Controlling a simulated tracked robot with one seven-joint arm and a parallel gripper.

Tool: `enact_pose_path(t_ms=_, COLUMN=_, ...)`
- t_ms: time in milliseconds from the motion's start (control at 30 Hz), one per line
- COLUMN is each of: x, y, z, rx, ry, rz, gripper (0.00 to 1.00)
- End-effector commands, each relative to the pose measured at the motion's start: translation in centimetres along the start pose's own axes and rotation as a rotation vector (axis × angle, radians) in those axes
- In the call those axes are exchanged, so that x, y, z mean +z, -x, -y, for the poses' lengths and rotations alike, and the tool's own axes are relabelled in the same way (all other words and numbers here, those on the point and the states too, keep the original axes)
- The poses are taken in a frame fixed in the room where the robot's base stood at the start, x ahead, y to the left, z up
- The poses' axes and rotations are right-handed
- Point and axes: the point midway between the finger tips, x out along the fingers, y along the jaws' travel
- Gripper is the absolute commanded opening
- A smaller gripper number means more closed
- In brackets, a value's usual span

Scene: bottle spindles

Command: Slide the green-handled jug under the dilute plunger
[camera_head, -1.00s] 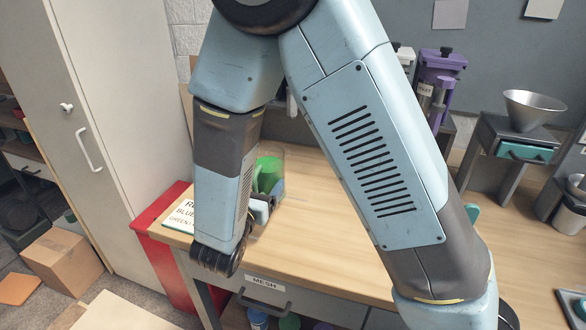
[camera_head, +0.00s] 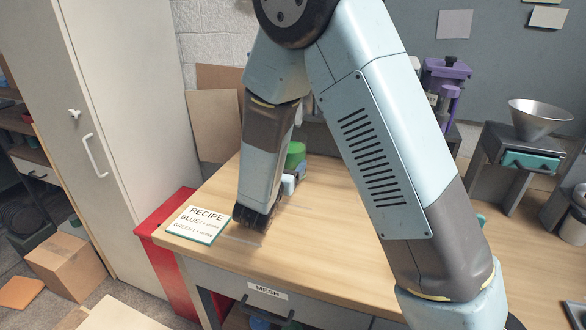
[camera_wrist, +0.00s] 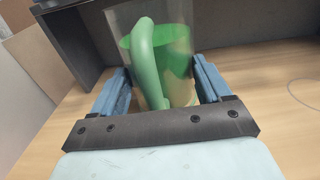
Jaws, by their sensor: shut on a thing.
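The green-handled jug (camera_wrist: 181,88) is clear, with green contents and a thick green handle facing the wrist camera. My gripper (camera_wrist: 160,75) is shut on it, with one blue finger on each side of its body. In the head view the jug (camera_head: 295,154) shows only in part behind my forearm, and my gripper (camera_head: 288,184) is mostly hidden too. The jug stands on or just above the wooden bench; I cannot tell which. A purple plunger unit (camera_head: 446,72) stands at the back right, partly behind my arm. I cannot tell which plunger is the dilute one.
A recipe card (camera_head: 199,223) lies at the bench's left front corner. A drawer labelled MESH (camera_head: 266,290) is below the front edge. A metal funnel on a stand (camera_head: 538,116) is at the right. A dark upright panel (camera_wrist: 75,45) is behind the jug. The bench middle (camera_head: 310,235) looks clear.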

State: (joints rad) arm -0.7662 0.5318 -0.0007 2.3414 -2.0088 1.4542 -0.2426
Motion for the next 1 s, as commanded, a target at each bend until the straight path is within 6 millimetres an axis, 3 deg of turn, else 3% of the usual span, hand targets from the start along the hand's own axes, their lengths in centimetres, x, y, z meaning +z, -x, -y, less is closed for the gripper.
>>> enact_pose_path(t_ms=133, x=0.1, y=-2.2, z=0.0, rx=-0.001, ry=-0.001, rz=0.002, gripper=0.25)
enact_pose_path(t_ms=500, x=0.1, y=-4.6, z=0.0, rx=-0.001, ry=-0.001, rz=0.001, gripper=0.25)
enact_pose_path(t_ms=800, x=-3.4, y=-4.6, z=-0.1, rx=0.001, ry=0.002, rz=0.000, gripper=0.25)
enact_pose_path(t_ms=1000, x=-3.5, y=-4.5, z=-0.1, rx=0.002, ry=-0.001, rz=0.001, gripper=0.25)
